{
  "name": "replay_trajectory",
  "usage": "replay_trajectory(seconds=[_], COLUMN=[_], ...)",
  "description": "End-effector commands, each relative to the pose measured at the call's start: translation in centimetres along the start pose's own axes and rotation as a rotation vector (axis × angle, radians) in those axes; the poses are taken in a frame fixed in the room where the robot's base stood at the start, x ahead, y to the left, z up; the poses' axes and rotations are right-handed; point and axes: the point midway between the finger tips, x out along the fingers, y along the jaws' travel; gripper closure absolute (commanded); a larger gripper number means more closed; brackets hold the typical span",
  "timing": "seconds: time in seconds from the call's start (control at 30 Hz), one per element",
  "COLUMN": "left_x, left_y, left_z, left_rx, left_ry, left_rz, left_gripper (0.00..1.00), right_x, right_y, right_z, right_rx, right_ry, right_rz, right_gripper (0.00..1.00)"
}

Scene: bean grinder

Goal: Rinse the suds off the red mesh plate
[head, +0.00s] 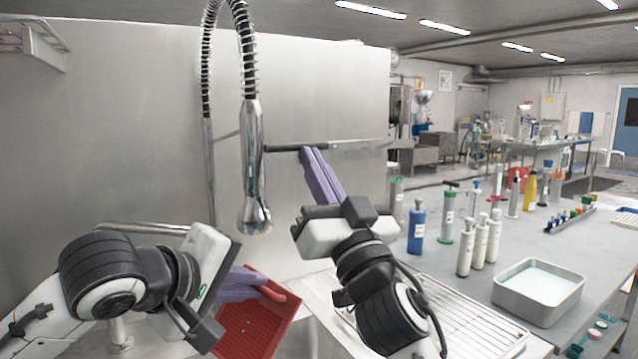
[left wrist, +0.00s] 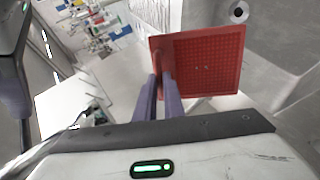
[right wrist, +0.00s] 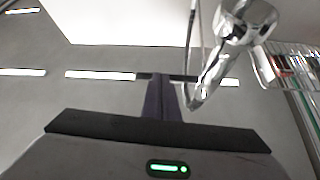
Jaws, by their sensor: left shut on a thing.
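The red mesh plate (head: 250,326) is tilted below and slightly right of the faucet's spray head (head: 255,215). My left gripper (head: 262,286) is shut on the plate's edge. In the left wrist view the plate (left wrist: 204,62) shows its mesh face with a few small pale marks; I cannot tell whether these are suds. No water stream shows from the spray head. My right gripper (head: 306,153) is raised right of the faucet, its purple fingers together, tips by a dark horizontal bar (head: 285,149). I cannot tell whether they touch it. The spray head also shows in the right wrist view (right wrist: 245,25).
A steel drainboard rack (head: 465,315) lies to the right of the sink. A metal tray of pale liquid (head: 538,287), white bottles (head: 480,243) and a blue bottle (head: 417,230) stand on the counter at right. A steel wall (head: 120,130) stands behind the faucet.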

Motion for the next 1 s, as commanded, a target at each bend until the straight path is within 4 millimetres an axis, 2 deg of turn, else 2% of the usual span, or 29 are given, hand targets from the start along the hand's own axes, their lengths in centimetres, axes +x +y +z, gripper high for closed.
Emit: replay_trajectory(seconds=[0.03, 0.17, 0.5, 0.7, 0.87, 1.0], left_x=[0.0, 0.0, 0.0, 0.0, 0.0, 0.0], left_y=[0.1, 0.1, 0.1, 0.1, 0.1, 0.1], left_z=[0.0, 0.0, 0.0, 0.0, 0.0, 0.0], left_rx=[0.0, 0.0, 0.0, 0.0, 0.0, 0.0], left_ry=[0.001, 0.001, 0.001, 0.001, 0.001, 0.001], left_rz=[0.002, 0.002, 0.002, 0.002, 0.002, 0.002], left_gripper=[1.0, 1.0, 1.0, 1.0, 1.0, 1.0], right_x=[-0.3, -1.8, -9.5, -12.8, -13.8, -12.9], right_y=[0.3, 0.3, 0.8, 1.0, 1.0, 1.7], right_z=[0.5, 0.3, -0.2, -0.3, -0.6, -2.2], right_rx=[0.001, 0.0, 0.001, 0.0, 0.0, -0.003], right_ry=[-0.01, -0.006, -0.001, 0.001, 0.004, 0.0], right_rz=[0.006, 0.005, 0.002, 0.001, 0.0, 0.02], right_gripper=[1.0, 1.0, 1.0, 1.0, 1.0, 1.0])
